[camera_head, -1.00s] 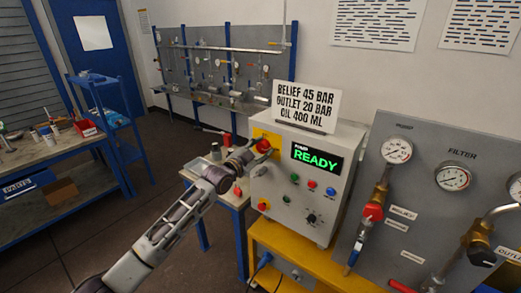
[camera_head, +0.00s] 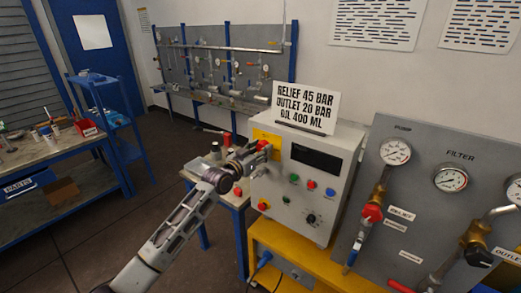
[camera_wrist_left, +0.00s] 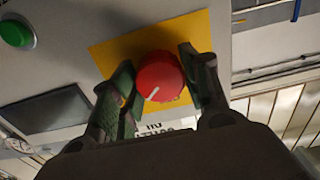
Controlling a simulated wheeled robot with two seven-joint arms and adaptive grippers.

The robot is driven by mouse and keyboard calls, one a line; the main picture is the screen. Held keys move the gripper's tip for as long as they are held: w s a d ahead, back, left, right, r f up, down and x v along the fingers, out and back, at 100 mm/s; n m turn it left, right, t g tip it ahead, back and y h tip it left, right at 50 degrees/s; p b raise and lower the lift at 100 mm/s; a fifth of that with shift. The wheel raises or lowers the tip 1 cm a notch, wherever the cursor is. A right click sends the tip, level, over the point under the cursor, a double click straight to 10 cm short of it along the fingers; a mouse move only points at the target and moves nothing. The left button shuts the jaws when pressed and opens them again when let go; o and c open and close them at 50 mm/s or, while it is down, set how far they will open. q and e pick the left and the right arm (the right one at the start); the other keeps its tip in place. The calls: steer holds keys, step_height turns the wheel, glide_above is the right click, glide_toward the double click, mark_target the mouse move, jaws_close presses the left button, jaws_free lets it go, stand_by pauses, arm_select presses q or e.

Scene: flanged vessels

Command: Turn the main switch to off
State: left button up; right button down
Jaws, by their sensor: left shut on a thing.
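The main switch is a red round knob with a white pointer line on a yellow plate. In the left wrist view the red knob (camera_wrist_left: 160,78) sits between the two fingers of my left gripper (camera_wrist_left: 157,85), which is shut on it. The yellow plate (camera_wrist_left: 115,55) lies behind it. In the head view the red knob (camera_head: 263,145) shows at the upper left of the grey control box's front (camera_head: 281,168), with my left gripper (camera_head: 253,151) at it. The box's display (camera_head: 316,157) is dark. My right gripper is not in view.
A sign (camera_head: 305,107) stands on the box. Colored buttons, a black dial (camera_head: 311,219) and a red-on-yellow button (camera_head: 263,205) are on its front. A gauge panel (camera_head: 423,150) stands to the right. A small table (camera_head: 236,200) with jars is behind my left arm.

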arm_select(q)
steer(key=n+p, duration=0.1)
steer(key=n, duration=0.4)
steer(key=shift+n, duration=0.4)
steer(key=shift+n+p, duration=0.5)
steer(key=shift+n, duration=1.6)
steer(key=o, duration=1)
steer(key=shift+s, duration=0.1)
steer(key=v, duration=1.2)
